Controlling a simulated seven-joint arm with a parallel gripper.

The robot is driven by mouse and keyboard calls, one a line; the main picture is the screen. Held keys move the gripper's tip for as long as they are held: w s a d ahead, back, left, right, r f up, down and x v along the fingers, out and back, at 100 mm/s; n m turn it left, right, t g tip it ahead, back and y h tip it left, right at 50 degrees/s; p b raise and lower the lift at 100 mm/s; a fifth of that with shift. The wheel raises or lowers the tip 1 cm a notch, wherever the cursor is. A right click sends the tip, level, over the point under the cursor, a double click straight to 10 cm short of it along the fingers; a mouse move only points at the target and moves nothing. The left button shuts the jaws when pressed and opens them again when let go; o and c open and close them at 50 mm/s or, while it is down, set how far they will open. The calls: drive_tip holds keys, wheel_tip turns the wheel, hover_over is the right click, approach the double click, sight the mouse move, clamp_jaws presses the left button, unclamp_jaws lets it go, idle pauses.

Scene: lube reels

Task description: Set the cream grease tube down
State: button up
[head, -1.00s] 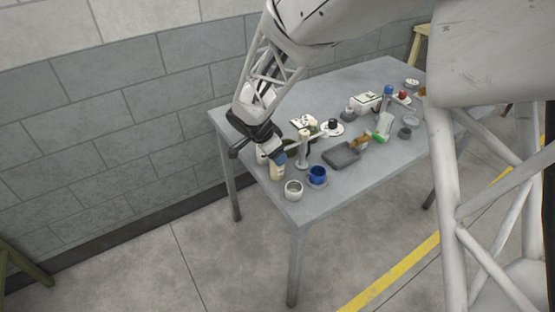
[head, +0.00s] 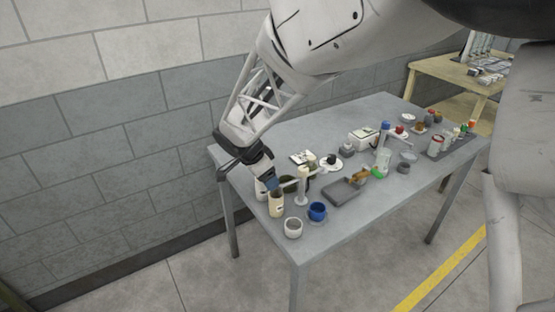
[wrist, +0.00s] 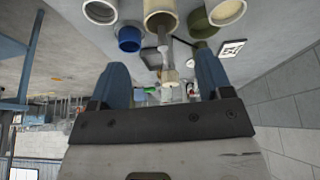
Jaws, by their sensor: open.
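The cream grease tube (head: 277,205) stands upright at the table's near left corner, with its lower end seemingly on the table top. In the wrist view a cream round end (wrist: 161,14), which looks like the same tube, lies past the fingertips, roughly between them. My gripper (head: 270,183) is just above the tube in the head view. In the wrist view its two blue fingers (wrist: 162,72) are spread apart with nothing clasped. Whether a fingertip still touches the tube is hard to tell.
Close by are a white cup (head: 293,228), a blue cup (head: 317,212), a white stand (head: 303,187) with a side arm, and a white container (head: 261,189). A grey tray (head: 341,192) lies to the right. The table's front edge (head: 345,226) is near the cups.

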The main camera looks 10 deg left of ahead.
idle(0.4)
drive_tip(key=s+d+r+n, duration=0.1)
drive_tip(key=s+d+r, duration=0.25)
drive_tip(key=d, duration=0.35)
drive_tip(key=s+d+r+n+g+y, duration=0.15)
drive_tip(key=d+r, duration=0.25)
drive_tip(key=d, duration=0.4)
drive_tip(key=s+d+r+n+t, duration=0.1)
drive_tip(key=s+d+r, duration=0.3)
drive_tip(key=d, duration=0.3)
drive_tip(key=s+d+r+n+y, duration=0.1)
drive_tip(key=s+d+n, duration=0.1)
drive_tip(key=s+d, duration=0.5)
drive_tip(key=s+d+r+n, duration=0.1)
drive_tip(key=s+d+n, duration=0.2)
drive_tip(key=s+d, duration=0.4)
drive_tip(key=s, duration=0.5)
drive_tip(key=shift+s+d+r+y, duration=0.15)
drive_tip(key=shift+d+y, duration=0.2)
